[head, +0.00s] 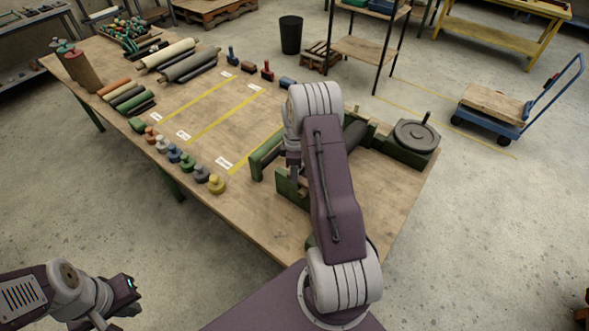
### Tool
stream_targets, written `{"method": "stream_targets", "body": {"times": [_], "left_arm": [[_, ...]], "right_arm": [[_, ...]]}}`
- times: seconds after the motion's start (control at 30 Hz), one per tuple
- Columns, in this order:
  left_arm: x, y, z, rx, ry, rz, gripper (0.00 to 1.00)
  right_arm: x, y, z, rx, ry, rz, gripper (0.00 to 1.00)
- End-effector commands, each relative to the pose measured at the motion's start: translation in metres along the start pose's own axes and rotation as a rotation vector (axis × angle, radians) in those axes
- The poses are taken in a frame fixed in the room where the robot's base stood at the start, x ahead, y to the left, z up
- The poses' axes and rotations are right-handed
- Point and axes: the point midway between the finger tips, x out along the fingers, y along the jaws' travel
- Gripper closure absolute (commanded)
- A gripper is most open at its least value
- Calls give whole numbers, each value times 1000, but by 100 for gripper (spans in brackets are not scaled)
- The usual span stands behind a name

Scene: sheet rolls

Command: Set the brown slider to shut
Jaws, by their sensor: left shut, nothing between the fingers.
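A small brown block (249,67) sits at the far edge of the wooden table, between a blue upright piece (232,57) and a red upright piece (267,71). It looks like the brown slider, but it is too small to tell whether it is open or shut. My left gripper (132,296) is at the lower left, off the table's near edge, shut and empty, far from the brown block. My right arm reaches over the right part of the table. It hides its own gripper and part of a green machine (266,150).
Yellow strips (215,123) with white labels cross the table. Several coloured knobbed pieces (188,165) line the near edge. Sheet rolls (189,65) lie farther left. A dark round weight (416,134) stands at the right end. Bare tabletop (250,215) shows at the near edge.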

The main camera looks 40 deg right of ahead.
Motion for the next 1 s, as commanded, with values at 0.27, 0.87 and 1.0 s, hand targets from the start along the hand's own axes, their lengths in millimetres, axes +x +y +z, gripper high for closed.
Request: {"method": "stream_targets", "body": {"times": [0.27, 0.87, 1.0], "left_arm": [[0, 0, 0, 0, 0, 0, 100], [20, 0, 2, 0, 0, 0, 100], [20, 0, 2, 0, 0, 0, 100]], "right_arm": [[-1, 2, -1, 1, 3, 7, 59], [-91, 0, 3, 2, 5, 7, 59], [-92, 0, 3, 2, 4, 6, 59]]}}
